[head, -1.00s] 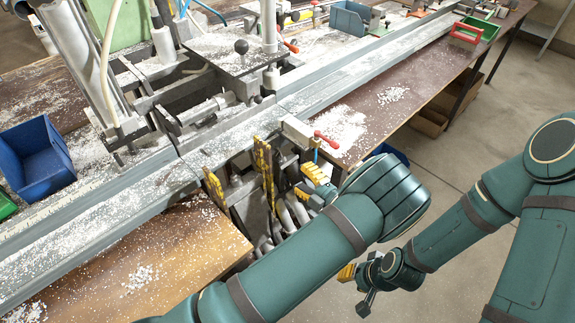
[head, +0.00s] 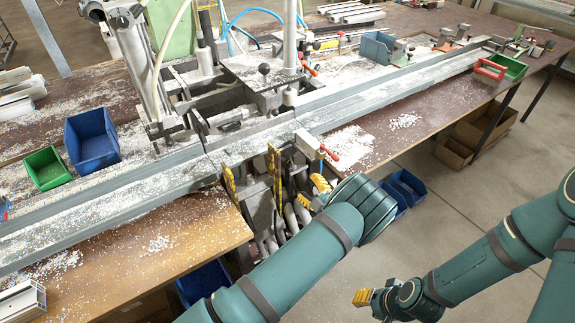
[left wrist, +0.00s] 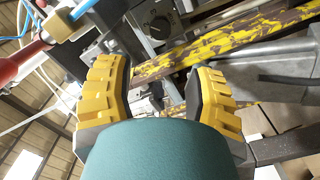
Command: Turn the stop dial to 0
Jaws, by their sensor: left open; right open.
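A dark round knob (left wrist: 159,25) on a grey panel shows near the top of the left wrist view. My left gripper (head: 314,192) is in front of the bench edge, below the red-handled clamp. In the left wrist view its two yellow fingers (left wrist: 158,92) are apart with nothing held, and the knob lies beyond the gap between them. My right gripper (head: 363,297) hangs low over the floor, away from the bench, with nothing seen in it. The dial cannot be made out in the head view.
Chipped yellow bars (head: 275,178) stand close to my left gripper; one crosses the left wrist view (left wrist: 220,45) beyond the fingers. The red clamp handle (head: 328,152) is just above. Blue bins (head: 405,187) sit below the bench edge.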

